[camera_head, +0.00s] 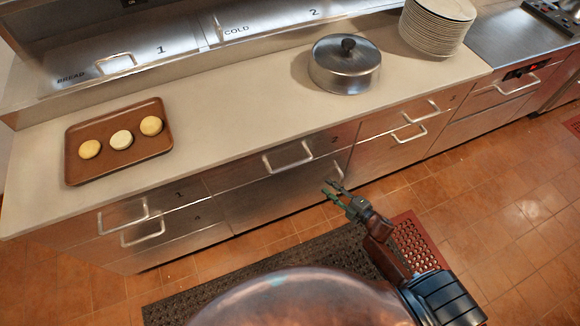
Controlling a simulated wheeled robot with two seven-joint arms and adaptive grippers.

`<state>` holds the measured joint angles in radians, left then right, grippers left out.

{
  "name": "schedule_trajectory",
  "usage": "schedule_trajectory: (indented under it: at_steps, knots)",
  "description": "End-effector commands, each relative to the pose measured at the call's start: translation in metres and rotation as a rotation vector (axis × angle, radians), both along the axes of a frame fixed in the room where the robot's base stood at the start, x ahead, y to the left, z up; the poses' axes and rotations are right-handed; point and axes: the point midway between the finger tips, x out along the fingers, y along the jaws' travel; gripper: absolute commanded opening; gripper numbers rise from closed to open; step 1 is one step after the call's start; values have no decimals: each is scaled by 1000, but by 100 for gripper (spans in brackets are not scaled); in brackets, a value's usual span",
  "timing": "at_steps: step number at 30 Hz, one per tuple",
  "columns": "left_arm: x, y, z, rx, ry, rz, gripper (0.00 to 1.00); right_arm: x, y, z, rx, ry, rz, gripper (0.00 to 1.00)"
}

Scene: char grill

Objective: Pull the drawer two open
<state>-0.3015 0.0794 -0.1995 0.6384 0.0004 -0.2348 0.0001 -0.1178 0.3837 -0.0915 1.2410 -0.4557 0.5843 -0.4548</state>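Drawer two (240,176) is a metal drawer front under the counter, marked "2" near its right end. It looks shut, with its front in line with its neighbours. Its bar handle (288,158) is in plain view, with nothing on it. My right gripper (331,187) is below and to the right of that handle, in front of the lower drawer front and apart from drawer two's handle. Its fingers look parted, with nothing between them. My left gripper is not in view.
Drawers one (122,215) and three (380,118) flank drawer two. On the counter (225,120) are a tray (75,178) with three buns, a lidded pot (345,75) and stacked plates (437,25). A dark mat (270,255) lies on the tiled floor.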

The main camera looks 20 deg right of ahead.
Motion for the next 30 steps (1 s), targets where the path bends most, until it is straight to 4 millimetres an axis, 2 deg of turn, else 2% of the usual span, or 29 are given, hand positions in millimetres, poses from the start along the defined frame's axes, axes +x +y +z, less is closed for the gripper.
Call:
schedule_trajectory:
  at_steps: [1,3,6,9,14,24,30]
  knots:
    - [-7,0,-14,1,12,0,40,14,16,32,-68,-119,97,30]
    - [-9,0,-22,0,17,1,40,22,39,79,-151,-269,216,30]
    - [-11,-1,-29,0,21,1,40,21,66,125,-240,-427,342,30]
    - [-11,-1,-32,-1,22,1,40,16,82,148,-288,-513,411,30]
    - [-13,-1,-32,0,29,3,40,21,94,159,-303,-544,433,30]
    - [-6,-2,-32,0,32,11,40,57,129,165,-300,-539,428,30]
    - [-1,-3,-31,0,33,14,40,67,140,167,-300,-538,428,30]
